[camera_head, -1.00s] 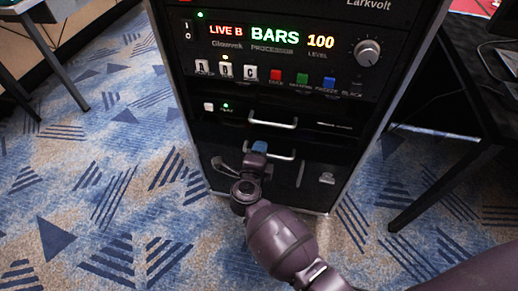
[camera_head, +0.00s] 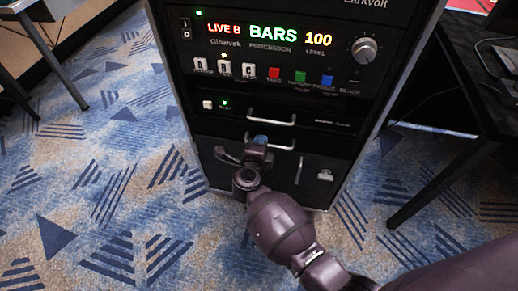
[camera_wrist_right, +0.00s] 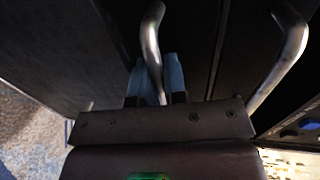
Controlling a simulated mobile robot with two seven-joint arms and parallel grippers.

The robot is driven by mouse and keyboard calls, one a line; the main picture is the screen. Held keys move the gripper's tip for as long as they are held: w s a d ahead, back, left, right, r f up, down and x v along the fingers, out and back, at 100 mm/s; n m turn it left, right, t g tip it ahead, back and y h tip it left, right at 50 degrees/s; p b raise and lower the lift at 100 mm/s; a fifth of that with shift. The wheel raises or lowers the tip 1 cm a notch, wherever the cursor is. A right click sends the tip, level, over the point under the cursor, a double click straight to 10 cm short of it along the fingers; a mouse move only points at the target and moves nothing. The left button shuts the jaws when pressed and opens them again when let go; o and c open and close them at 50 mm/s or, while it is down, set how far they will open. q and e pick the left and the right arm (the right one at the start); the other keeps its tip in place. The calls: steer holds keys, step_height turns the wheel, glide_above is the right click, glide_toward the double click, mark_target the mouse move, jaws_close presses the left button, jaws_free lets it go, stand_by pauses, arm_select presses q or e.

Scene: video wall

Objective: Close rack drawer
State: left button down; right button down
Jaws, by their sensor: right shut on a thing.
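The black rack drawer (camera_head: 312,160) is at the bottom of the rack (camera_head: 362,110) in the head view. Its silver handle (camera_head: 284,148) runs across its front. How far the drawer stands out is hard to tell from above. My right gripper (camera_head: 258,143) is at the left part of this handle. My left gripper is out of view.
Above the drawer is a slim unit with another silver handle (camera_head: 271,121), and above that a lit processor panel (camera_head: 272,55) with buttons and a knob. A dark table (camera_head: 470,75) stands close at the right. Patterned carpet (camera_head: 90,190) is clear at the left.

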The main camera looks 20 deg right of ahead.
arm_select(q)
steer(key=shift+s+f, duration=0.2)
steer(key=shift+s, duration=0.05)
arm_select(e)
steer(key=shift+w+d+r, duration=0.1)
steer(key=shift+w+d, duration=0.3)
steer(key=shift+w, duration=0.15)
steer(key=c, duration=1.2)
jaws_free()
steer(key=shift+w, duration=0.1)
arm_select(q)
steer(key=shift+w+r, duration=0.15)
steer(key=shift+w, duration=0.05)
